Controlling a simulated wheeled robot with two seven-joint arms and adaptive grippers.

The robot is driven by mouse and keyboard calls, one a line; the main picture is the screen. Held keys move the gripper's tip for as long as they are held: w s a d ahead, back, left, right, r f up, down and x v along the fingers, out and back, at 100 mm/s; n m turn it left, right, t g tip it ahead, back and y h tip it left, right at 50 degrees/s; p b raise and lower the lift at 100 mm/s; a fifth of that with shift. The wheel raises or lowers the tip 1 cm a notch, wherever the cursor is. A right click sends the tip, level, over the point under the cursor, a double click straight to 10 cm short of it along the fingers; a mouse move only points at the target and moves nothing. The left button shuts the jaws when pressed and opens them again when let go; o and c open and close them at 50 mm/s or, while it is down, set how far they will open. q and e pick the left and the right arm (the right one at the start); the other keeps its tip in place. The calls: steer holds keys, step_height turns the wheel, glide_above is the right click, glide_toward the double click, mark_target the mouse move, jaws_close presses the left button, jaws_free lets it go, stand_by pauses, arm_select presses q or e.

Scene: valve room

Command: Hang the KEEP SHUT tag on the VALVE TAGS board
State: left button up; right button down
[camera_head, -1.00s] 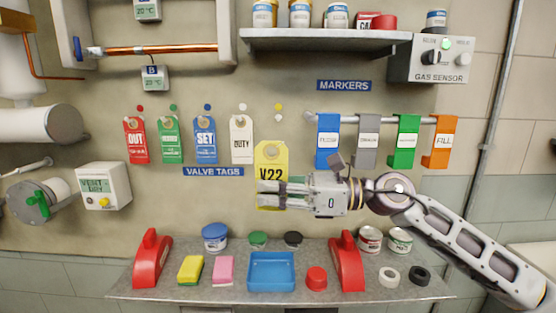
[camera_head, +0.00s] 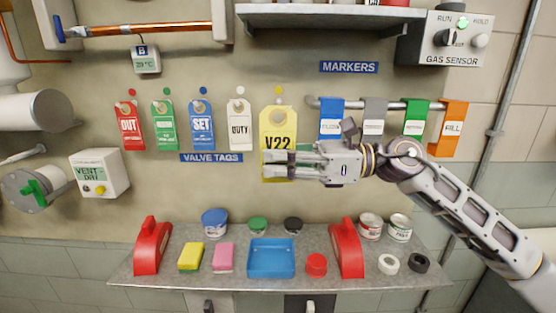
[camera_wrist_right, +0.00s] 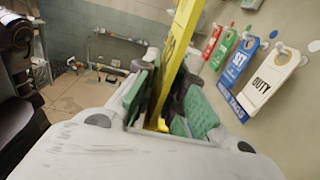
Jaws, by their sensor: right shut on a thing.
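My right gripper (camera_head: 296,165) is shut on a yellow tag (camera_head: 278,150) reading V22, near its lower part. The tag hangs upright in front of the wall, its top just below a yellow dot (camera_head: 278,90). The peg under that dot is hidden; I cannot tell whether the tag touches it. In the right wrist view the yellow tag (camera_wrist_right: 183,45) stands edge-on between the green finger pads (camera_wrist_right: 172,105). No KEEP SHUT wording is legible. The VALVE TAGS sign (camera_head: 211,157) lies below hanging red, green, blue and white tags (camera_head: 239,128). My left gripper is not in view.
Right of the tag, blue, grey, green and orange markers (camera_head: 454,128) hang on a rail near my gripper. Below, a shelf (camera_head: 200,277) holds a blue tray (camera_head: 271,244), red stands, cans and sponges.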

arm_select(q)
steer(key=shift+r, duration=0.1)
arm_select(e)
steer(key=shift+w, duration=0.15)
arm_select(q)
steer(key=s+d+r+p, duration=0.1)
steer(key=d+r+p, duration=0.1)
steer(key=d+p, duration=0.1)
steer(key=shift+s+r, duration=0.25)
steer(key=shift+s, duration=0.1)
arm_select(e)
steer(key=w, duration=0.7)
steer(key=shift+w, duration=0.35)
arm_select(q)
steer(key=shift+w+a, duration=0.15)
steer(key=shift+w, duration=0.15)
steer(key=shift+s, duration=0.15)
arm_select(e)
steer(key=shift+s, duration=0.1)
